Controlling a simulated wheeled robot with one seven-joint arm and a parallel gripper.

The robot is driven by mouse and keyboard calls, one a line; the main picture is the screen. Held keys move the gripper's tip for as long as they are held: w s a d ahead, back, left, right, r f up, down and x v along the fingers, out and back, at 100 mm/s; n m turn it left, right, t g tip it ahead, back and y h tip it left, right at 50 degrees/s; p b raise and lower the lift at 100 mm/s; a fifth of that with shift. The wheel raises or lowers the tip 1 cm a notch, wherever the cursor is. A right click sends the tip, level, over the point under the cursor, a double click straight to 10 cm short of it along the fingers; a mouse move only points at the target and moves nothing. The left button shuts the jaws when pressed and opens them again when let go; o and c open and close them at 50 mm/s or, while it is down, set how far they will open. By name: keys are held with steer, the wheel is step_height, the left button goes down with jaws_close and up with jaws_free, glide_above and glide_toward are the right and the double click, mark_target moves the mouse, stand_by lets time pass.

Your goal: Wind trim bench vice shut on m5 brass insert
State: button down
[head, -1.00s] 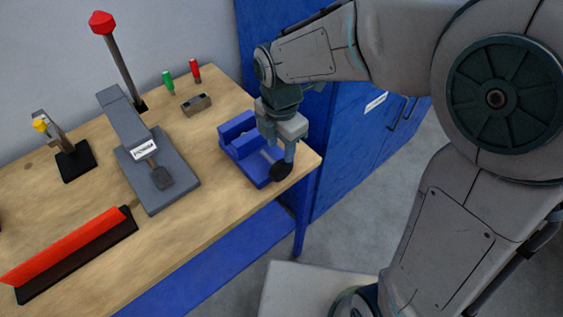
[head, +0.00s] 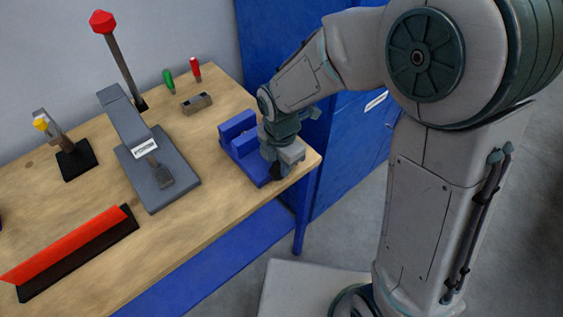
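The blue bench vice (head: 240,142) stands at the right end of the wooden bench. Its dark handle (head: 277,171) at the front is mostly covered by my gripper (head: 281,172). My gripper points down at the handle end of the vice. Its fingers are largely hidden behind its own body, so I cannot tell whether they are open or shut on the handle. I cannot make out the brass insert in the vice; the jaw gap is small in this view and partly blocked by my wrist.
A grey press (head: 160,170) with a red-knobbed lever (head: 103,22) stands left of the vice. Behind are a small grey-brown block (head: 197,103), a green-handled tool (head: 169,80) and a red-handled one (head: 195,69). A red bar (head: 66,245) lies front left. Blue cabinets (head: 345,150) stand right.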

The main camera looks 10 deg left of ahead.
steer(key=shift+w+d+r+p, duration=0.1)
steer(key=shift+p, duration=0.25)
steer(key=shift+w+d+g+y+p, duration=0.2)
steer(key=shift+g+y+p, duration=0.65)
steer(key=shift+g, duration=0.25)
steer(key=shift+w+d+f+g+y, duration=0.1)
steer(key=shift+f+g+y, duration=0.05)
steer(key=shift+g+y, duration=0.45)
steer(key=shift+w+d+f+g+y, duration=0.1)
steer(key=shift+g+y, duration=0.45)
steer(key=shift+g, duration=0.05)
steer(key=g+y, duration=0.1)
steer(key=g+y+b, duration=0.1)
steer(key=f+g+y+b, duration=0.1)
steer(key=shift+w+d+g, duration=0.2)
steer(key=shift+w+g, duration=0.1)
steer(key=shift+g, duration=0.1)
steer(key=shift+d+f+g+y+b, duration=0.1)
steer(key=shift+f+g+y+b, duration=0.05)
steer(key=shift+g+y+b, duration=0.65)
steer(key=shift+f+g+y+b, duration=0.15)
steer(key=shift+g+y+b, duration=0.55)
steer(key=shift+b, duration=0.1)
steer(key=shift+g, duration=0.3)
steer(key=c, duration=1.3)
jaws_free()
